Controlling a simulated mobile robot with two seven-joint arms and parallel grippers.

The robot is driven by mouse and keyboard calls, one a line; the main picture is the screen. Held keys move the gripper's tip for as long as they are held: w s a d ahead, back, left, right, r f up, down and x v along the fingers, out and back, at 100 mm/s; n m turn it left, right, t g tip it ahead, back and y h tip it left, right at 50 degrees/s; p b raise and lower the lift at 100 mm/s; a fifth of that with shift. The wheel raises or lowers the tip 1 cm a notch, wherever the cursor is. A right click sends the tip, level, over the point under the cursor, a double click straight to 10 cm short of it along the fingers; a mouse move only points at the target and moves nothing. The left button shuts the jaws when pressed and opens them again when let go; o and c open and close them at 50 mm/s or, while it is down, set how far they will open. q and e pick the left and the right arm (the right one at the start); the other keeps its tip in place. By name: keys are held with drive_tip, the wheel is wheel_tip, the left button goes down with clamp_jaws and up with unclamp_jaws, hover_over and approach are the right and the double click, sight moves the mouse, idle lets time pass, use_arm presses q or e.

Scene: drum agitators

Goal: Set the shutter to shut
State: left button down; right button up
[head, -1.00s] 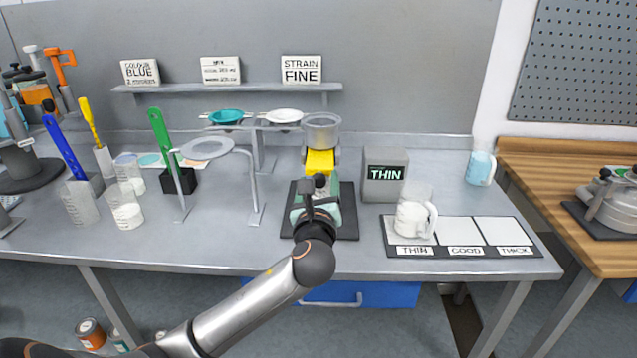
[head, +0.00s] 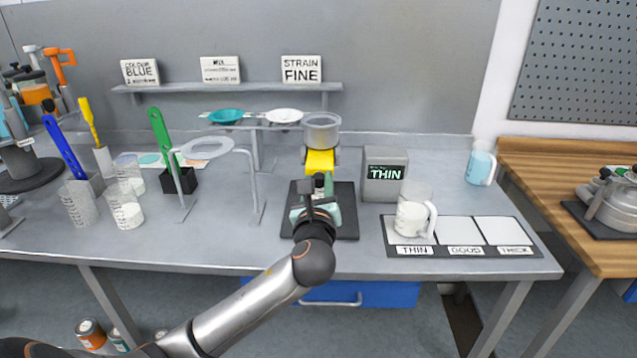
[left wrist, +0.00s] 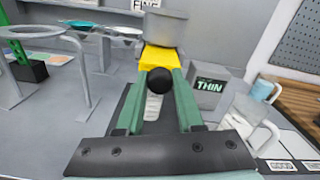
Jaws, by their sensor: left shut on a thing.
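The flow-cup stand has a grey cup (head: 322,131) over a yellow block (head: 320,162) and a dark base plate (head: 346,215). In the left wrist view, the yellow block (left wrist: 158,57) sits under the cup (left wrist: 165,29). A round black knob (left wrist: 159,81), which I take to be the shutter's handle, shows in front of the block. My left gripper (head: 319,190) is at the front of the stand. Its green fingers (left wrist: 159,90) are shut on the knob, one on each side. The shutter plate itself is hidden. My right gripper is out of view.
A grey box (head: 385,178) reading THIN stands right of the stand. A jug of white liquid (head: 413,215) stands on the THIN panel of the mat (head: 448,251). A ring stand (head: 208,149) is on the left. The bench between is clear.

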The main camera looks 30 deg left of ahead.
sight(319, 168)
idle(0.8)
use_arm(q)
drive_tip(key=shift+w+a+r, duration=0.1)
drive_tip(key=shift+w+a, duration=0.1)
drive_tip(key=shift+w, duration=0.1)
drive_tip(key=p+x, duration=0.1)
drive_tip(key=x, duration=0.2)
drive_tip(key=shift+w+a, duration=0.2)
drive_tip(key=shift+r, duration=0.1)
drive_tip(key=c, duration=0.9)
unclamp_jaws()
drive_tip(key=shift+o, duration=0.7)
drive_tip(key=shift+w, duration=0.15)
drive_tip(key=shift+o, duration=1.1)
